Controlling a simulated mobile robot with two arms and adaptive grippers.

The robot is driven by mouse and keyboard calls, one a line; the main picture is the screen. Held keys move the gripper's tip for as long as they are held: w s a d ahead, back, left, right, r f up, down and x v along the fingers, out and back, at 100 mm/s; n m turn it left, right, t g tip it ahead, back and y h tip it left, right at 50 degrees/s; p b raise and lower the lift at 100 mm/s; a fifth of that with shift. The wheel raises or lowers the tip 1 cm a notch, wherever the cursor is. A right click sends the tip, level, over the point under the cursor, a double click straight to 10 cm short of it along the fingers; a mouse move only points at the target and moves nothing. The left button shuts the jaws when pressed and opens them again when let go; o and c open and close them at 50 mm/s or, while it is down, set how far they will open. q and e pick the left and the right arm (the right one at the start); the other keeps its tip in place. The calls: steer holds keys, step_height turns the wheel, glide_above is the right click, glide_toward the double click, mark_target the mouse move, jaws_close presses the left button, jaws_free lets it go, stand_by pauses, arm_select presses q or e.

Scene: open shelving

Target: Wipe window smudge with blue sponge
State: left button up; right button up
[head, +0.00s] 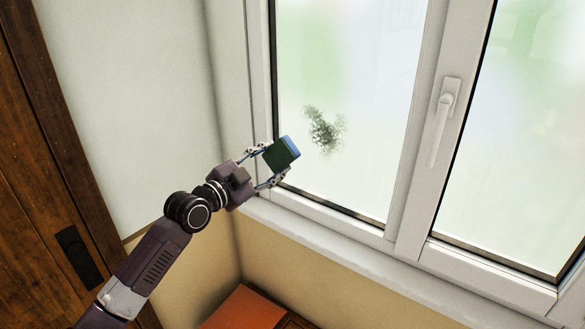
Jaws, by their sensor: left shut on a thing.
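A dark grey-green smudge (324,131) marks the left window pane (350,75), in its lower left part. My left gripper (273,162) is shut on the sponge (281,155), which has a dark green side and a blue side (291,146). The sponge is just left of and slightly below the smudge in the picture. Its blue side faces up and right, towards the glass. A gap shows between sponge and smudge; whether the sponge touches the glass I cannot tell. My right gripper is not in view.
A white window frame post (408,190) with a handle (440,120) stands right of the smudge. A white sill (330,245) runs below the window. A brown wooden door (35,150) is at the left. An orange-topped piece of furniture (243,310) stands below.

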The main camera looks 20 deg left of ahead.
mark_target(297, 142)
arm_select(q)
steer(key=shift+w, duration=0.4)
steer(key=shift+w+a+r+b, duration=0.1)
steer(key=shift+r+b, duration=0.2)
steer(key=shift+r, duration=0.2)
steer(key=b+x, duration=0.1)
steer(key=x, duration=0.3)
steer(key=shift+w, duration=0.1)
steer(key=shift+b+x, duration=0.65)
steer(key=shift+x, duration=0.4)
